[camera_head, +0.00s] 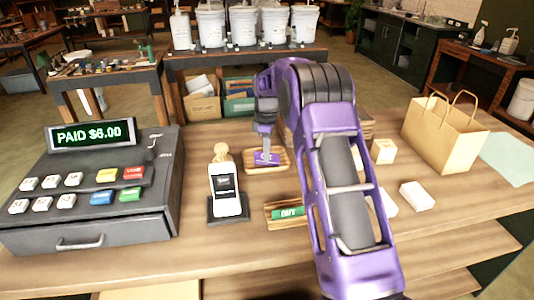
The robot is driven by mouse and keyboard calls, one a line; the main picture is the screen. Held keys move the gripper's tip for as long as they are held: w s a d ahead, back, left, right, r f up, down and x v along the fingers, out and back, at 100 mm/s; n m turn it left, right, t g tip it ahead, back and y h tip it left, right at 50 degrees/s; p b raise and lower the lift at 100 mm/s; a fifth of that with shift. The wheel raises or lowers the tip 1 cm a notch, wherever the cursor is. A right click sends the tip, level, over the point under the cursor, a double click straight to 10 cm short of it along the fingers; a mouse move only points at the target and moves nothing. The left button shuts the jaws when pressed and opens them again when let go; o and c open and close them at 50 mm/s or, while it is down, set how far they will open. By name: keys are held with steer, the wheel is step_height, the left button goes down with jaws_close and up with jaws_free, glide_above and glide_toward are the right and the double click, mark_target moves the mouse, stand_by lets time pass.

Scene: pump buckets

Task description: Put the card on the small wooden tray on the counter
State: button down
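A purple card (273,157) with small yellow marks is at the small wooden tray (281,167) on the counter (190,235). My gripper (266,155) points down, its fingertips at the card. The fingers show nearly edge-on, so I cannot tell whether they are open or shut on the card, or whether the card rests fully on the tray. My purple arm hides part of the counter to the right of the tray.
A cash register (90,190) reading PAID $6.00 stands at left, with a card reader (226,190) beside it. A wooden holder with a green card (288,213) is nearer. Small white boxes (417,196) and a paper bag (445,135) are at right. Pump buckets (243,27) stand behind.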

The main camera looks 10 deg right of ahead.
steer(key=shift+f, duration=0.15)
steer(key=c, duration=1.1)
jaws_free()
step_height(320, 180, up, 12)
steer(key=shift+r, duration=0.2)
